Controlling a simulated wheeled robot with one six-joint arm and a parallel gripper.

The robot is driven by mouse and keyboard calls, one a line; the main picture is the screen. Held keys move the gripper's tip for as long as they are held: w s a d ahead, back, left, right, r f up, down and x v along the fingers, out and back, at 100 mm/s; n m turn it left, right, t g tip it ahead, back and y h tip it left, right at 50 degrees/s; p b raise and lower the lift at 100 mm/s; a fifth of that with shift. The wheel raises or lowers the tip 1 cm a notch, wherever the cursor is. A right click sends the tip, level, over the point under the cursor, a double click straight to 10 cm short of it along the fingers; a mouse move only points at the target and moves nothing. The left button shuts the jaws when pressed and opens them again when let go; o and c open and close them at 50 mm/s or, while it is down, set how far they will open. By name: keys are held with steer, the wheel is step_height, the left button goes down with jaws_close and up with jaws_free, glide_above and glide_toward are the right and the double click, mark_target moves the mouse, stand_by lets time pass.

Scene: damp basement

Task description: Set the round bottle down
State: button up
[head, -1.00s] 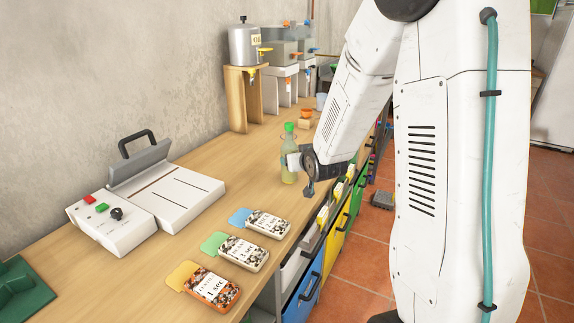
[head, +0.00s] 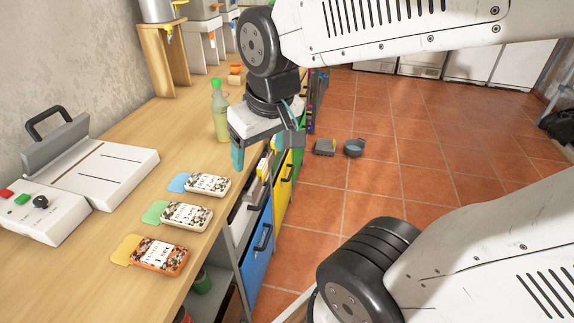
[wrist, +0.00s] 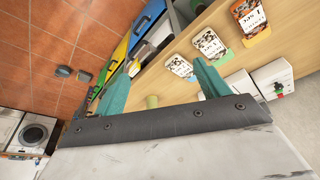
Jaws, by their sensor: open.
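The round bottle (head: 220,115), with a green cap and pale yellow-green liquid, stands upright on the wooden bench (head: 150,130) in the head view. My gripper (head: 266,148) is open and empty, near the bench's front edge, to the right of the bottle and apart from it. In the wrist view the two teal fingers of my gripper (wrist: 160,82) are spread wide with nothing held. A small pale green piece between them, probably the bottle (wrist: 152,101), is mostly hidden by the gripper body.
Several labelled cards or tins (head: 187,215) lie along the bench front. A white device with a grey lid (head: 100,170) stands at left. Wooden stands (head: 160,60) are at the back. Coloured drawers (head: 257,245) sit below the edge; the tiled floor right is mostly open.

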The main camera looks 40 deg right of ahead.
steer(key=s+a+r+g, duration=0.1)
steer(key=s+g, duration=0.1)
steer(key=s, duration=0.6)
steer(key=shift+s, duration=0.15)
steer(key=shift+a+r, duration=0.1)
stand_by(0.5)
